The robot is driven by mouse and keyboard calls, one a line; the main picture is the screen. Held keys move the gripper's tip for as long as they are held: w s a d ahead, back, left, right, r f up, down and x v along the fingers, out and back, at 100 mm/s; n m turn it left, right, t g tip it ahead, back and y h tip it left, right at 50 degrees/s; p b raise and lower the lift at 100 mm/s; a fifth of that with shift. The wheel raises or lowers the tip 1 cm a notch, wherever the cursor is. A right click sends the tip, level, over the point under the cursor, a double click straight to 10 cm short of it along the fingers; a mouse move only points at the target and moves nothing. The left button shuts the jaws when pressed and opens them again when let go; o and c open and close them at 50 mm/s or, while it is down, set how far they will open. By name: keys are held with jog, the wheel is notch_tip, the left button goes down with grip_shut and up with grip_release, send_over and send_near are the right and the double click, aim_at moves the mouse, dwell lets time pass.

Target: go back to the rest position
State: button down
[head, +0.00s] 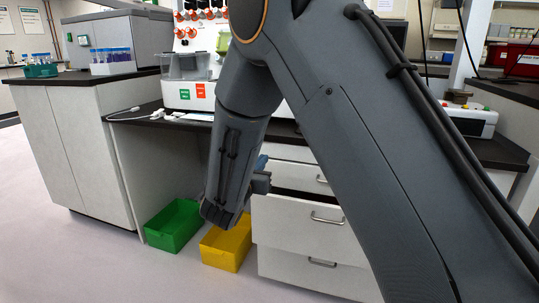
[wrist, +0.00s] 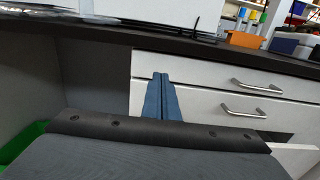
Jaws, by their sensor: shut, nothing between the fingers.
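My gripper (wrist: 162,78) shows in the wrist view as two blue fingers side by side, shut with nothing between them. The fingertips are seen against the white drawer fronts under the dark counter. In the head view my arm fills the middle and right, and its forearm hangs down in front of the bench. Only a small blue part of the gripper (head: 262,162) shows there, beside the drawers; the rest is hidden behind my arm.
A drawer (head: 290,215) stands pulled out near my wrist. A green bin (head: 172,226) and a yellow bin (head: 226,250) sit on the floor below my forearm. A white machine (head: 190,95) is on the counter. The floor at left is clear.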

jog(key=p+v, duration=0.1)
jog(key=v, duration=0.7)
jog(key=s+d+f+m+g+h, duration=0.1)
jog(key=s+d+f+m+g, duration=0.1)
jog(key=s+d+m+g, duration=0.6)
jog(key=s+d+f+m+g+h, duration=0.25)
jog(key=s+d+m+g, duration=0.2)
jog(key=s, duration=0.45)
jog(key=s+a+f+m+g+y, duration=0.1)
jog(key=s+a+m+g+y, duration=0.1)
jog(key=s+a+m+y, duration=0.3)
jog(key=s+a+m+g+y, duration=0.1)
jog(key=s+a+m+y, duration=0.1)
jog(key=s+m, duration=0.35)
jog(key=s+a+f+m+g+y, duration=0.1)
jog(key=s+a+m+g+y, duration=0.15)
jog(key=s, duration=0.55)
jog(key=d+r+m+p, duration=0.3)
jog(key=d+r+p, duration=0.6)
jog(key=r+p, duration=0.3)
jog(key=d+r+m+t+p, duration=0.1)
jog(key=d+r+m+p, duration=0.2)
jog(key=d+r+p, duration=0.6)
notch_tip(320, 180, up, 4)
jog(key=p, duration=0.6)
jog(key=shift+s+d, duration=0.15)
jog(key=shift+s, duration=0.1)
jog(key=shift+f+m, duration=0.1)
jog(key=shift+m, duration=0.15)
